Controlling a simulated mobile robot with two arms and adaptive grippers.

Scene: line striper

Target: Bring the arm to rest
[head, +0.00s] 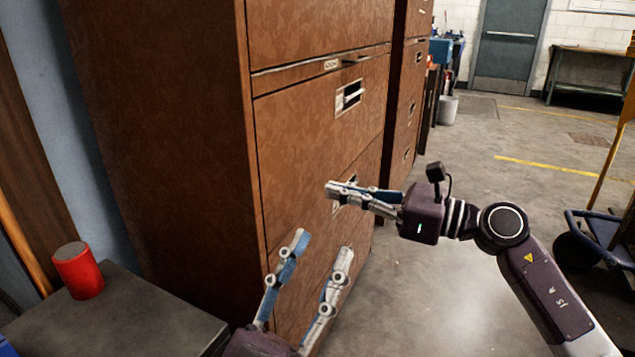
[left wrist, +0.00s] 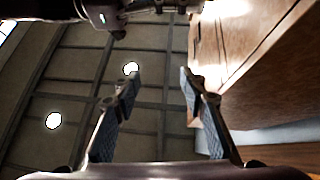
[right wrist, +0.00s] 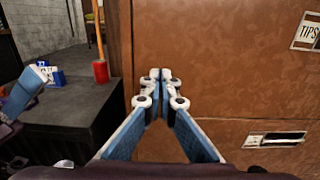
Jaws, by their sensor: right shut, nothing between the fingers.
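My right arm reaches in from the right in the head view. Its gripper (head: 335,191) is shut and empty, in front of the brown filing cabinet (head: 170,120), close to a lower drawer handle it partly hides. In the right wrist view its fingertips (right wrist: 160,76) meet, with the cabinet face behind them. My left gripper (head: 322,245) is at the bottom of the head view, open and empty, its fingers pointing upward in front of the cabinet. In the left wrist view its fingertips (left wrist: 160,75) are apart, with the ceiling behind them.
A red can (head: 78,270) stands on a dark grey surface (head: 120,318) at the lower left. A blue cart (head: 600,232) stands at the right edge. A dark bench (head: 590,75) and a grey door (head: 510,45) are at the back. The middle floor is clear.

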